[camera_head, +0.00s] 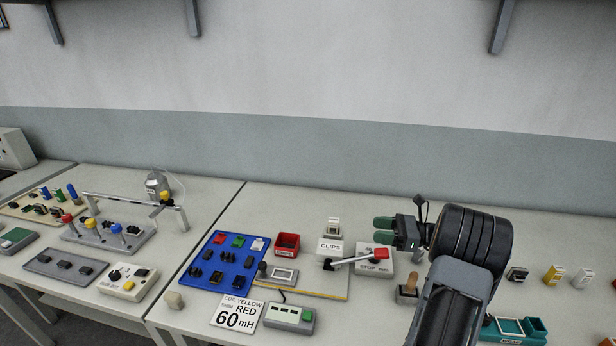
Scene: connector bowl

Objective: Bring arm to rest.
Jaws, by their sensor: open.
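My gripper (383,231) shows at the right in the head view, with its green-padded fingers pointing left. It is open, and I see nothing between the fingers. It is above the workbench (385,310), near the grey box with a red button marked STOP (375,257). My dark arm rises from the bottom edge and hides part of the bench behind it.
A blue board (222,262) with several parts, a red bin (287,244) and a CLIPS holder (331,247) stand left of my gripper. A wooden-handled stamp (407,291) is close to my arm. A teal tray (513,330) and small boxes (553,274) are at right.

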